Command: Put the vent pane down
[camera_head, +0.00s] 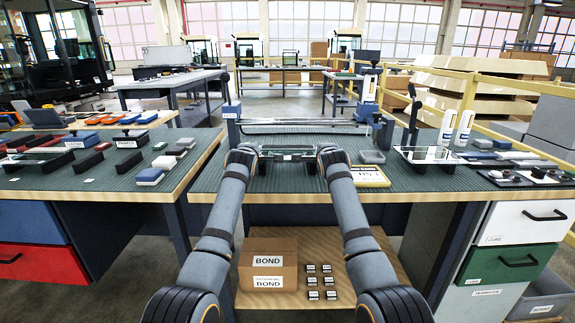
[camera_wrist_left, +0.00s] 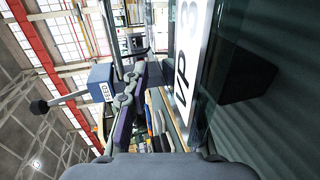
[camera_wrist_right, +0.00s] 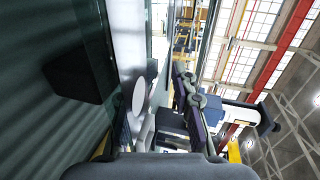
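The vent pane (camera_head: 288,152), a clear glass sheet, lies level between my two hands at the middle bench in the head view. A white label reading "VP" and a figure (camera_wrist_left: 187,60) shows on or by the glass in the left wrist view. My left gripper (camera_head: 258,152) is at the pane's left edge and my right gripper (camera_head: 318,152) at its right edge. A dark block (camera_wrist_left: 246,74) shows below through the glass.
A frame with a long bar (camera_head: 305,124) and blue posts (camera_head: 231,112) stands just behind the pane. The left bench (camera_head: 95,185) holds small blocks.

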